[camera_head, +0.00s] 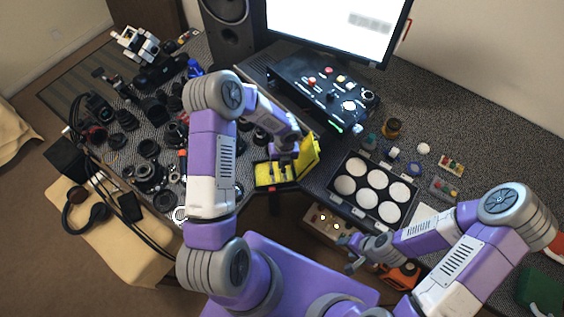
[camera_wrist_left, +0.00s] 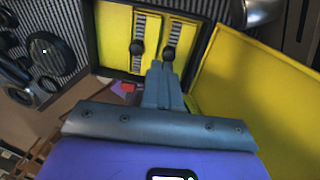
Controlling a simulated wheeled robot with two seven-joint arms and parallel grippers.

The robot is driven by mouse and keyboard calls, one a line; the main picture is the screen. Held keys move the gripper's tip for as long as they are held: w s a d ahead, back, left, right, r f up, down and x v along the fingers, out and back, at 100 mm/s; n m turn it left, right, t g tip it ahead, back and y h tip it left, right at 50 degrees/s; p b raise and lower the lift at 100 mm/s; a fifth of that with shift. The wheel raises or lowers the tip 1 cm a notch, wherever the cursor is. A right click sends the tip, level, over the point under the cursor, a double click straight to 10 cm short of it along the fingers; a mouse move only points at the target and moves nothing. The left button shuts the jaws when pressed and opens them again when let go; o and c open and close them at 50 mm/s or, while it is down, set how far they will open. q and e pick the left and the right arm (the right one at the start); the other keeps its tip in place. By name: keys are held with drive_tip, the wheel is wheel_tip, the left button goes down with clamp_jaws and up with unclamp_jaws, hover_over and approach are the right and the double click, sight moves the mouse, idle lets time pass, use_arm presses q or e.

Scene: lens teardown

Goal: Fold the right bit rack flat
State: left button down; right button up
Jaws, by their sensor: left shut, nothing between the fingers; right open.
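The open case (camera_head: 262,187) has a yellow inside and a yellow lid (camera_head: 310,155) standing up at its right. In the left wrist view, two narrow bit racks lie side by side in the case, the left bit rack (camera_wrist_left: 139,30) and the right bit rack (camera_wrist_left: 176,32), each with a dark round knob. My left gripper (camera_wrist_left: 160,68) is shut and empty, its tips just by the lower end of the right rack; I cannot tell whether they touch. The rack's tilt is unclear. My right gripper (camera_head: 352,255) is open and empty, away from the case.
Many lens parts crowd the left side of the table. A black control box (camera_head: 315,85) stands behind the case. A tray of white discs (camera_head: 352,205) lies to its right. The lid (camera_wrist_left: 255,95) rises close to my left gripper's right side.

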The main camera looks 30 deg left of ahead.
use_arm(q)
wheel_tip(320, 180, up, 11)
drive_tip(key=p, duration=0.1)
use_arm(e)
drive_tip(key=shift+r, duration=0.95)
use_arm(q)
drive_tip(key=shift+w, duration=0.1)
use_arm(e)
wheel_tip(320, 180, down, 6)
drive_tip(key=b, duration=0.5)
drive_tip(key=shift+r+b, duration=0.15)
drive_tip(key=shift+b, duration=0.2)
drive_tip(key=shift+c, duration=0.7)
use_arm(q)
drive_tip(key=s+d+f+n+h, duration=0.2)
drive_tip(key=s+d+f+n, duration=0.4)
drive_tip(key=n, duration=0.9)
drive_tip(key=s+d+f+n+h, duration=0.2)
drive_tip(key=s+d+f+n, duration=0.5)
drive_tip(key=s+f+n, duration=0.4)
drive_tip(key=f+n, duration=0.1)
drive_tip(key=n, duration=0.4)
drive_tip(key=shift+s+t+h, duration=0.15)
drive_tip(key=shift+t+h, duration=0.25)
use_arm(e)
drive_tip(key=shift+d, duration=0.15)
